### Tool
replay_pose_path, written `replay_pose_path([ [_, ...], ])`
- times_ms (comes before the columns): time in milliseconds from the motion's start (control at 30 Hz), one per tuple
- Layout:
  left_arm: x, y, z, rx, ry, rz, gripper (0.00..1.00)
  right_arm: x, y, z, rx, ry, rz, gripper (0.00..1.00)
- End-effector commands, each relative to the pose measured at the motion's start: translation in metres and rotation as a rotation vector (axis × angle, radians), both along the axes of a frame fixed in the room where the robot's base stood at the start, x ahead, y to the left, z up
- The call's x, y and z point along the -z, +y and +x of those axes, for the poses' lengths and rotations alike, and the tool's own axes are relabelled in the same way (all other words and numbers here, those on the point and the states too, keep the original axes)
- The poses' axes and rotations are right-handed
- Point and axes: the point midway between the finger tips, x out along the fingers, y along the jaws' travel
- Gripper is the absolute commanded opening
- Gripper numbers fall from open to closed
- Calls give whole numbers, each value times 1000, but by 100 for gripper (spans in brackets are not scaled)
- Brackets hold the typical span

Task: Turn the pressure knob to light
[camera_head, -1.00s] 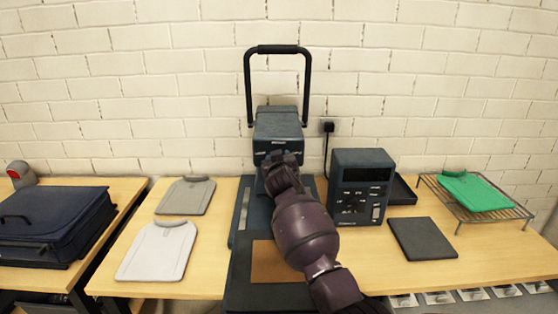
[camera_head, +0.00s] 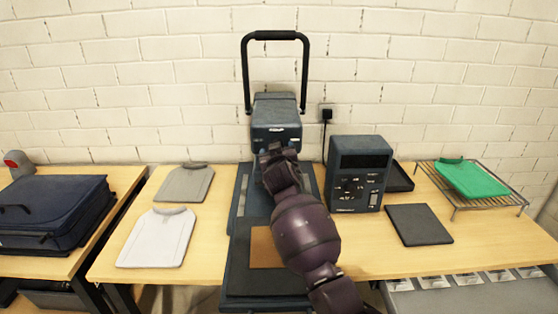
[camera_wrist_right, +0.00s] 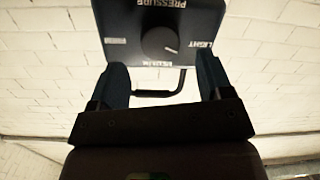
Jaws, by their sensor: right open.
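The pressure knob (camera_wrist_right: 159,42) is a round dark dial on the dark front face of the heat press (camera_head: 277,112). In the right wrist view, PRESSURE shows above it, LIGHT at its right and MEDIUM below; the left label is blurred. Its pale pointer mark points right and slightly down, roughly towards LIGHT. My right gripper (camera_wrist_right: 162,72) is open, its two fingers apart below the knob in that view, with nothing between them. In the head view, my right gripper (camera_head: 274,155) is in front of the press head and hides the knob. My left gripper is not in view.
The press handle (camera_head: 275,36) stands raised. A control box (camera_head: 359,174) and a dark flat pad (camera_head: 418,225) are to the right. A green garment (camera_head: 470,179) lies on a wire rack (camera_head: 457,205). Grey (camera_head: 185,183) and white (camera_head: 156,238) garments lie left.

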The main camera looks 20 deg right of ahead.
Motion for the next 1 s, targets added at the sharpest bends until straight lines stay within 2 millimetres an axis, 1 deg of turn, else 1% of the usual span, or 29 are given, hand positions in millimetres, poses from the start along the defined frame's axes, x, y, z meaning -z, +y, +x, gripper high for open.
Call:
replay_pose_path([
  [33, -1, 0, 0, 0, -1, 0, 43, 0, 2, -8, 0, 0, 1, 73],
  [200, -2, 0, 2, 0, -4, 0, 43, -3, 8, -32, -1, 0, 1, 73],
  [300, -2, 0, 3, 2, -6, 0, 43, -4, 11, -44, -1, 1, 2, 73],
  [433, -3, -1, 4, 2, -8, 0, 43, -5, 14, -55, 0, 0, 1, 73],
  [600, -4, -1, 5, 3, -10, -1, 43, -6, 15, -61, 0, 0, 0, 73],
  [1000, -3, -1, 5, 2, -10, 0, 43, -7, 15, -62, 0, 0, 0, 73],
])
